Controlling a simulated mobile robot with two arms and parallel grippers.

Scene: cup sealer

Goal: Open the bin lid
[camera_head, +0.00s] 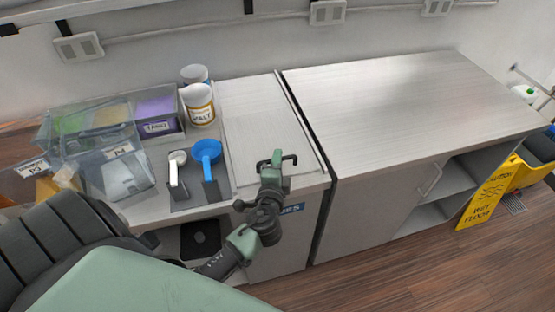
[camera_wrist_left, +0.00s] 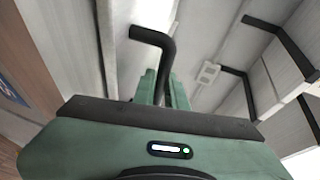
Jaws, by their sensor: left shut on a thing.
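The bin lid (camera_head: 252,122) is a pale grey panel set in the counter top, and it looks flat. Its black bar handle (camera_head: 291,158) is at the front edge and also shows in the left wrist view (camera_wrist_left: 153,36). My left gripper (camera_head: 276,160) is at the front of the lid, shut on the handle. In the left wrist view its green fingers (camera_wrist_left: 165,92) hide part of the handle. My right gripper is not in view.
Clear bins (camera_head: 108,160), white tubs (camera_head: 200,104), a blue scoop (camera_head: 207,152) and a white scoop (camera_head: 177,170) stand left of the lid. A bare counter (camera_head: 390,105) is at right. A yellow wet-floor sign (camera_head: 489,192) stands at far right.

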